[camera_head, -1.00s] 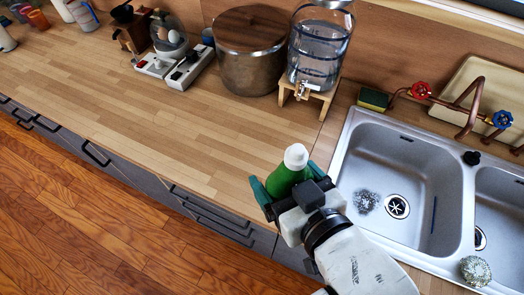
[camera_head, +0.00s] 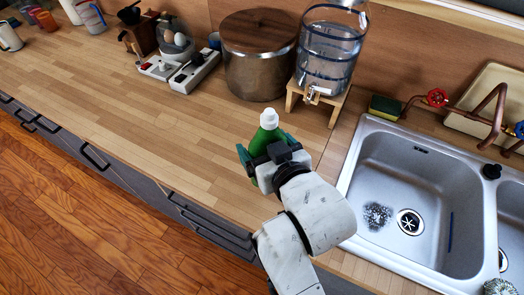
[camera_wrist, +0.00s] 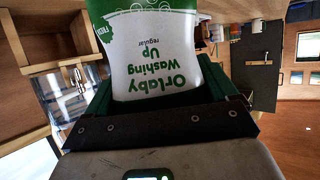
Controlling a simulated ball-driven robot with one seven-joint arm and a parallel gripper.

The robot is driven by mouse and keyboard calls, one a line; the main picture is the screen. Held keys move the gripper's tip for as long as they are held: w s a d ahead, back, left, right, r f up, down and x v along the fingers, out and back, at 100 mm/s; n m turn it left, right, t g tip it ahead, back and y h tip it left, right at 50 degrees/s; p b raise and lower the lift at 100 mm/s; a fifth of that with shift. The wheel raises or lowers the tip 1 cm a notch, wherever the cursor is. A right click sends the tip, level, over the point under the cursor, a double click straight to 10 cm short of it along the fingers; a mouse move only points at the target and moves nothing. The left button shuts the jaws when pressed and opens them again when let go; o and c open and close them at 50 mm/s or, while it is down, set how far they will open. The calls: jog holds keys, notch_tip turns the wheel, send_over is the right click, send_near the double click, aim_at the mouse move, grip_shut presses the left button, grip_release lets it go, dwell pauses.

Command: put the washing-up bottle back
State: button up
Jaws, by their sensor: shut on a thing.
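The washing-up bottle (camera_head: 266,137) is green with a white cap and stands about upright between the fingers of my gripper (camera_head: 262,152). My gripper is shut on it, and the arm hides its lower part. The bottle is over the wooden counter, left of the sink. I cannot tell whether its base touches the counter. In the wrist view the bottle (camera_wrist: 155,55) fills the middle, its white and green label reading "Orlaby Washing Up" upside down, with a dark green finger on each side.
The counter (camera_head: 165,125) has free room left of the bottle. Behind stand a lidded pot (camera_head: 258,72) and a water dispenser (camera_head: 328,50) on a wooden stand. The steel sink (camera_head: 412,190) is at the right, with a sponge (camera_head: 385,107) behind it. Power strips (camera_head: 195,72) lie further left.

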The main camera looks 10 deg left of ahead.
jog(key=shift+w+a+f+p, duration=0.15)
jog(key=shift+w+f, duration=0.1)
jog(key=shift+f, duration=0.55)
jog(key=shift+w+a+f+p, duration=0.1)
jog(key=shift+w+f, duration=0.15)
jog(key=shift+f, duration=0.6)
jog(key=shift+w+a+f+p, duration=0.15)
jog(key=shift+w+f, duration=0.1)
jog(key=shift+f, duration=0.55)
jog(key=shift+f, duration=0.1)
jog(key=o, duration=1.3)
jog(key=shift+f, duration=0.1)
jog(key=b+v, duration=0.1)
jog(key=v, duration=1.1)
